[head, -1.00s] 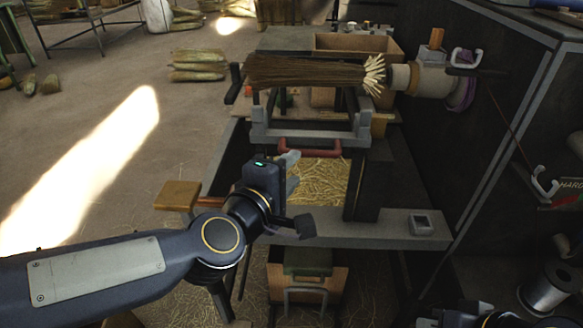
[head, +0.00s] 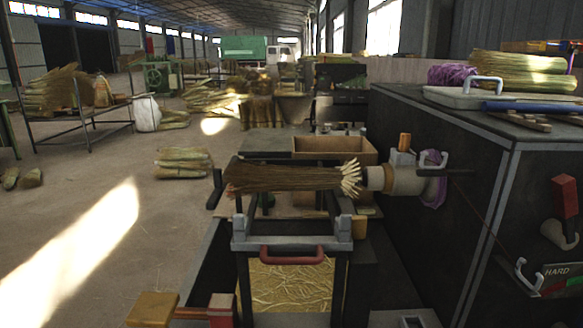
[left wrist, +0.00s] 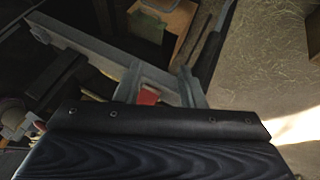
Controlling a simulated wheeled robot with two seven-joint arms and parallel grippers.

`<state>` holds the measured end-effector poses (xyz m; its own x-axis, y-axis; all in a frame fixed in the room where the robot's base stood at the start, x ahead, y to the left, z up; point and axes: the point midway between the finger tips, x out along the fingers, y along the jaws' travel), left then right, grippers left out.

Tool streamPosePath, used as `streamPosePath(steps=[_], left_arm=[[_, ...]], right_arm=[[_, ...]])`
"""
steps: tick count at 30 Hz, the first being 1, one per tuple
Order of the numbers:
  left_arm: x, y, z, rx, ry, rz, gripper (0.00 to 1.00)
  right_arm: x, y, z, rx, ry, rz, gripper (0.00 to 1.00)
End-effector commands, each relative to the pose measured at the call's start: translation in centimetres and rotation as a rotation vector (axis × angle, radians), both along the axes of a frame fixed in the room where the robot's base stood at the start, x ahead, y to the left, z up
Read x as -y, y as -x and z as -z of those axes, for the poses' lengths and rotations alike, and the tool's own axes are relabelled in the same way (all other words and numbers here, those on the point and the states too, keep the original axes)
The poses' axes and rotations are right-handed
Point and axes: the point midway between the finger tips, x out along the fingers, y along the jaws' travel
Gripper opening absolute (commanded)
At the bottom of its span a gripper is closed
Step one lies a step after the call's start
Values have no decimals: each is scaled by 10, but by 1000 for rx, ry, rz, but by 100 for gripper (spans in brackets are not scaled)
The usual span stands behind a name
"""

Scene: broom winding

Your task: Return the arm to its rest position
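No arm or gripper of mine shows in the head view. In the left wrist view, a dark bolted part (left wrist: 160,125), which looks like mine, fills the bottom, and no fingertips show. A brown broom bundle (head: 285,178) lies level above a grey frame (head: 290,234). Its pale cut ends meet the light-coloured spindle (head: 402,181) on the right. A red handle (head: 291,254) is on the front of the frame. A red piece (left wrist: 148,97) by grey bars also shows in the left wrist view.
An open wooden box (head: 333,150) stands behind the bundle. A dark machine cabinet (head: 450,140) with a red-handled lever (head: 566,198) blocks the right. A wooden pad (head: 152,309) is at the lower left. Straw bundles (head: 183,162) lie on the floor, which is open at left.

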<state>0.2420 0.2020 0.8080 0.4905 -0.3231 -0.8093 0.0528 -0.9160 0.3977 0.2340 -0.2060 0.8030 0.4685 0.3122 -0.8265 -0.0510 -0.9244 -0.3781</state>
Motion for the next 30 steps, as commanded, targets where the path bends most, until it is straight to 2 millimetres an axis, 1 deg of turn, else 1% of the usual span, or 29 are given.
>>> streamPosePath(steps=[1,2,3,8,11,16,18,19,21,24,30], left_arm=[[-8,13,6,-30,-33,11,36],[-6,10,-14,-25,-26,13,36],[-5,9,-24,-24,-25,13,36],[-5,8,-60,-23,-23,13,36],[-4,8,-86,-23,-22,12,36],[-4,8,-142,-22,-21,12,36],[-4,8,-162,-23,-21,13,36],[-4,8,-168,-23,-21,13,36],[-4,8,-179,-23,-20,12,36],[-4,8,-185,-23,-20,12,36],[-4,8,-183,-22,-20,11,36]], right_arm=[[0,0,-1,0,0,0,0],[0,0,-19,-1,0,0,0],[0,0,-29,-1,0,0,0],[0,0,-65,0,0,0,0],[0,0,-91,0,0,0,0],[0,0,-147,0,0,0,0],[0,0,-167,0,0,0,0],[0,0,-173,0,0,0,0],[0,0,-184,0,0,0,0],[0,0,-190,0,0,0,0],[0,0,-188,-1,0,0,0]])
